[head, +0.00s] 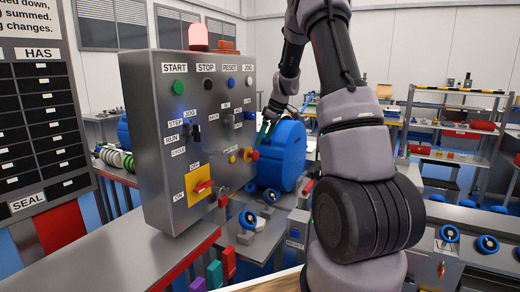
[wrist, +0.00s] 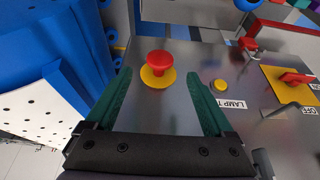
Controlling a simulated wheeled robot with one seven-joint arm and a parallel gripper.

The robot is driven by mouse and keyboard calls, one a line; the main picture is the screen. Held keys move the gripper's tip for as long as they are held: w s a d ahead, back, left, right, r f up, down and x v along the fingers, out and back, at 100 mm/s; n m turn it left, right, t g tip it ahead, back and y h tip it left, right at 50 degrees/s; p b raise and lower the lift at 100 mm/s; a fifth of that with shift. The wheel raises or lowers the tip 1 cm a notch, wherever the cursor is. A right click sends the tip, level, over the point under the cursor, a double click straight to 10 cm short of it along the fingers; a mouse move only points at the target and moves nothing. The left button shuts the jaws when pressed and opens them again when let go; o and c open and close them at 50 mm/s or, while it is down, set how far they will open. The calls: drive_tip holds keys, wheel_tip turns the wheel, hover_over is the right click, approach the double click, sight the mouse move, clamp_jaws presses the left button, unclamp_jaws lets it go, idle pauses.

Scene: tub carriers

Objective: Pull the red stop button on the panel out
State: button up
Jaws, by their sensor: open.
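The red stop button (head: 252,155) is a red mushroom knob on a yellow disc, low on the right side of the grey control panel (head: 155,190). In the wrist view the red stop button (wrist: 159,59) stands out from the panel face, between and beyond the green fingers. My gripper (wrist: 158,73) is open and empty, one finger on either side of the button in the picture. I cannot tell exactly how far the tips are from it. In the head view my gripper (head: 264,132) is small, just above and right of the button, partly hidden by its arm.
A small yellow button (wrist: 219,85) and a red switch on a yellow plate (wrist: 292,82) lie right of the stop button in the wrist view. A large blue drum (head: 287,150) stands close beside the panel's right edge. A red beacon (head: 198,37) tops the panel.

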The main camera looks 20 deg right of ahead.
drive_tip(key=shift+v, duration=1.85)
drive_tip(key=s+a+r+m+t, duration=0.1)
drive_tip(key=s+a+r+m, duration=0.25)
drive_tip(key=s+r, duration=0.4)
drive_tip(key=s+a+r+m, duration=0.2)
drive_tip(key=s+a+r, duration=0.2)
drive_tip(key=s+r, duration=0.3)
drive_tip(key=s+a+m+t, duration=0.1)
drive_tip(key=s+a+m, duration=0.1)
drive_tip(key=s, duration=0.8)
drive_tip(key=s+a+m+t+h, duration=0.1)
drive_tip(key=s+m, duration=0.4)
drive_tip(key=s, duration=0.5)
drive_tip(key=shift+a+t, duration=0.4)
drive_tip(key=shift+a, duration=0.05)
drive_tip(key=shift+w+r, duration=0.1)
drive_tip(key=shift+r, duration=0.05)
